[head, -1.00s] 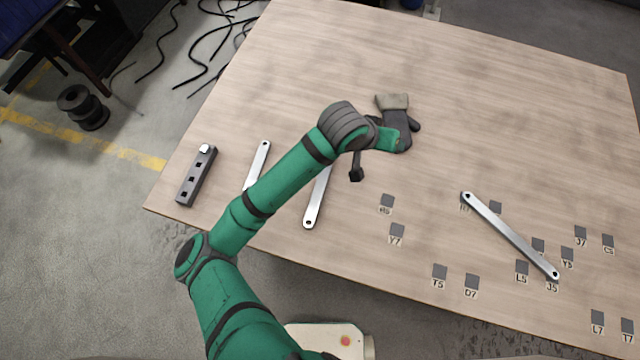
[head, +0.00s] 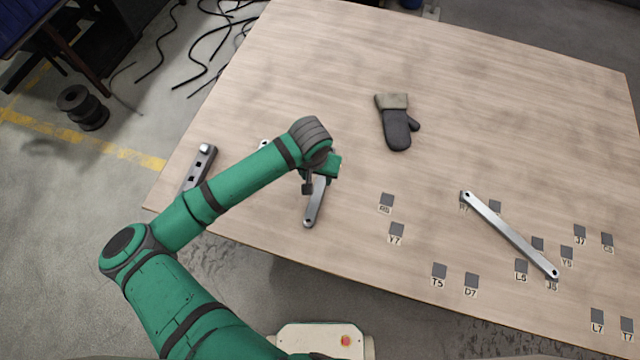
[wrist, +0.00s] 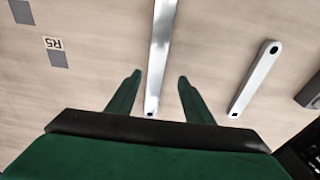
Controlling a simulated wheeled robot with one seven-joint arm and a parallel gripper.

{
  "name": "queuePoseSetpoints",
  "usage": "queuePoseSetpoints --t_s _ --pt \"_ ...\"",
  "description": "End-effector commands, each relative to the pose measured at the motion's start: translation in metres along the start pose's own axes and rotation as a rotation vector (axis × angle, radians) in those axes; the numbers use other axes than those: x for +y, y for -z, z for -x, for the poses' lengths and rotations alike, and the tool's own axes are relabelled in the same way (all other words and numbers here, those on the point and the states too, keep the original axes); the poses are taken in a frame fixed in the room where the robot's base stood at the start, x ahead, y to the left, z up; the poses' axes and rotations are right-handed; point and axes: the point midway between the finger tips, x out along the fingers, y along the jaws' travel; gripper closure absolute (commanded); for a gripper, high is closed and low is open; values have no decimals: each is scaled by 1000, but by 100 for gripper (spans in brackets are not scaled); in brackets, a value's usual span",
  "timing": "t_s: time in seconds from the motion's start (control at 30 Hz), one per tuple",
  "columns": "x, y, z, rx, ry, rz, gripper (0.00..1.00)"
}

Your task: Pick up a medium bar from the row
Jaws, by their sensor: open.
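A silver flat bar with a hole at its end, the medium one by its look, lies on the wooden table; its near part (head: 314,207) shows below my gripper (head: 308,185) in the head view. In the wrist view this bar (wrist: 160,45) runs between the two green fingers of my gripper (wrist: 160,76), which are open and apart from it on both sides. Its height below the fingers is hard to tell. A shorter bar (wrist: 256,78) lies to the right in the wrist view; in the head view my arm hides most of it. A longer bar (head: 510,236) lies at the right.
A grey glove (head: 396,128) lies beyond the gripper. Several dark labelled squares, such as R5 (head: 387,200), dot the right and front. The table's far part is clear.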

Motion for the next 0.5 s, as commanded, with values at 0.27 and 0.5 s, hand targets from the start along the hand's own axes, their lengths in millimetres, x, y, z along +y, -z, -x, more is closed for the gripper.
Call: queuePoseSetpoints --t_s 0.27,0.5 --pt "8 -1 -32 -2 1 -2 53" --pt "8 0 -52 -1 -1 -2 53"
